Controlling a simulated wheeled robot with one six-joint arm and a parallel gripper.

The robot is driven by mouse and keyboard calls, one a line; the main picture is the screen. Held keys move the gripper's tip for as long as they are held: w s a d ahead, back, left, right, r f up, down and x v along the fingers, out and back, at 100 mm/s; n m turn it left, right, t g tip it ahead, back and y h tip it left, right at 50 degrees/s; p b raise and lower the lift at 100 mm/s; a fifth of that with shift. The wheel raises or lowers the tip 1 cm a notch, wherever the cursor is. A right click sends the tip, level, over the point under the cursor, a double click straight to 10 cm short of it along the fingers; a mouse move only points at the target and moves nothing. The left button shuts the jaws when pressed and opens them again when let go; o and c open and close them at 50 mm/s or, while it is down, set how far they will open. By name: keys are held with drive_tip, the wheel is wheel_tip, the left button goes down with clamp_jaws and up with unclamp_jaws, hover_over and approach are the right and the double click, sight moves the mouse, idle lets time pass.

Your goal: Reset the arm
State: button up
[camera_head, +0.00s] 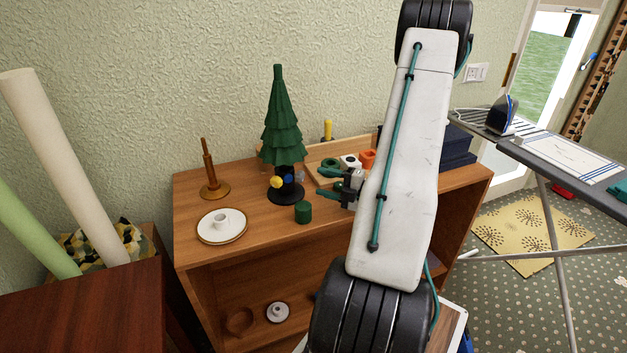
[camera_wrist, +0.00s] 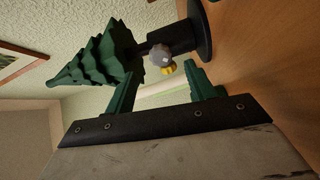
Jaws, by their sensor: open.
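My white arm reaches over a wooden cabinet (camera_head: 330,222) in the head view. My gripper (camera_head: 322,183) is open above the cabinet top, with its green fingers pointing left, and also shows in the wrist view (camera_wrist: 163,90). Nothing is seen between the fingers. A green toy tree (camera_head: 281,125) on a black stand (camera_head: 287,190) stands just left of the fingers. In the wrist view the tree (camera_wrist: 95,58) lies ahead of the fingertips, turned sideways, with a grey and yellow ornament (camera_wrist: 165,62) at its trunk. My arm hides part of the cabinet's right side.
A green cylinder (camera_head: 303,212) stands close to the gripper. A wooden tray (camera_head: 318,165) with colored pieces lies behind. An ironing board (camera_head: 560,155) stands to the right.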

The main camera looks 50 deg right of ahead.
drive_tip(key=shift+s+d, duration=0.1)
drive_tip(key=shift+s, duration=0.35)
idle(0.3)
drive_tip(key=w+a+r+n+g+y, duration=0.2)
drive_tip(key=a+r+n+g+y, duration=0.35)
drive_tip(key=a+n, duration=0.8)
drive_tip(key=w+a+r+n+g+y, duration=0.1)
drive_tip(key=a+r+n+g+y, duration=0.1)
drive_tip(key=a+r+n+g, duration=0.9)
drive_tip(key=s+a+r+n+h, duration=0.2)
drive_tip(key=s+a+n+h, duration=0.3)
drive_tip(key=n, duration=0.9)
drive_tip(key=s+a+r+n+h, duration=0.3)
drive_tip(key=s+a+n+h, duration=0.3)
drive_tip(key=n, duration=0.8)
drive_tip(key=s+a, duration=0.1)
drive_tip(key=s, duration=0.2)
drive_tip(key=shift+s+r, duration=0.2)
drive_tip(key=shift+s, duration=0.1)
drive_tip(key=shift+h, duration=0.25)
